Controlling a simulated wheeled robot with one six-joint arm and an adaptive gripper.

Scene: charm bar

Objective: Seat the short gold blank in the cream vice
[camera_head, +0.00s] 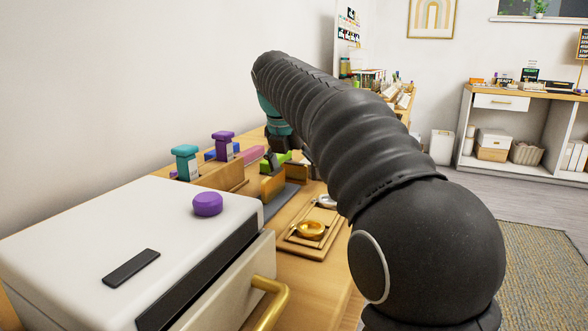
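My arm reaches across the bench, and a dark part at its wrist end (284,142) hangs over the back of the worktop. The fingertips are too small and too covered to make out, so I cannot tell whether my gripper is open or holding anything. A yellow-gold block (272,188) stands below it, beside a grey plate. I cannot tell if this is a blank. A round gold piece (311,230) sits in a wooden tray (302,249). I cannot pick out the short gold blank or the cream vice with certainty; my arm covers part of the bench.
A white box (95,225) with a purple knob (207,204) and gold handle (268,300) fills the near left. A teal stamp (185,162) and a purple stamp (223,145) stand behind it. A bright green item (282,158) lies near the wrist.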

